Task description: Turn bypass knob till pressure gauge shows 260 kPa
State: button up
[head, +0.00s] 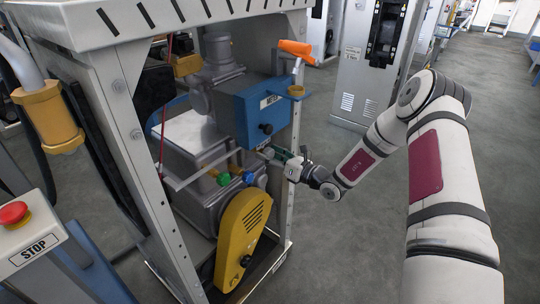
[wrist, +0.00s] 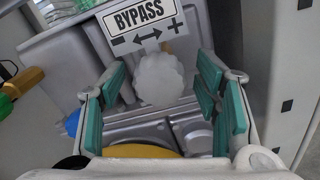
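The bypass knob (wrist: 158,78) is pale, round and scalloped, directly below the white BYPASS label (wrist: 142,20) with its minus and plus arrow. My gripper (wrist: 160,88) has its teal-padded fingers spread, one on each side of the knob. Gaps show between the pads and the knob, so it looks ungrasped. In the head view my gripper (head: 278,154) reaches into the dispenser frame below the blue meter box (head: 262,110), and the knob is hidden or too small to make out there. I can make out no pressure gauge face or reading in either view.
A yellow belt cover (head: 243,238) sits low in the frame, with green (head: 222,179) and blue knobs left of my gripper. A frame upright (head: 295,140) stands close to my wrist. A red STOP button (head: 13,212) is at far left. Open floor (head: 340,240) lies right.

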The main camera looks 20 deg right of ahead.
jog(key=shift+s, duration=0.1)
jog(key=v, duration=1.2)
